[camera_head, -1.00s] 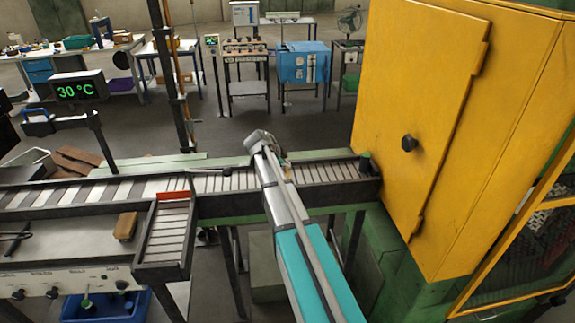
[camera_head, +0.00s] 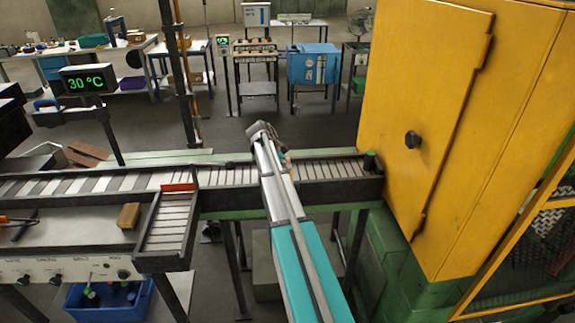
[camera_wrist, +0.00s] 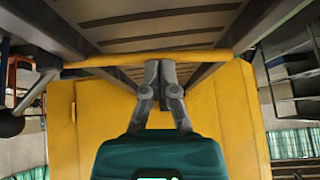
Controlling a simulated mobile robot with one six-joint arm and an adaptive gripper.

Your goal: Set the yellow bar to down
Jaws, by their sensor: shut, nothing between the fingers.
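A yellow bar (camera_wrist: 100,61) runs nearly level across the wrist view, in front of dark rails and grey slats. My gripper (camera_wrist: 160,66) is shut with its two fingers together. Its tips overlap the middle of the bar in the picture; whether they touch it I cannot tell. In the head view my arm reaches out over the roller conveyor (camera_head: 328,168), and its far end hides the gripper's fingers. I cannot make out the yellow bar there.
The large yellow furnace cabinet (camera_head: 455,125) with a black knob (camera_head: 413,139) stands at the right. A side chute (camera_head: 168,222) with an orange-red end piece joins the conveyor. A lever with a black ball (camera_wrist: 10,124) is at the left of the wrist view.

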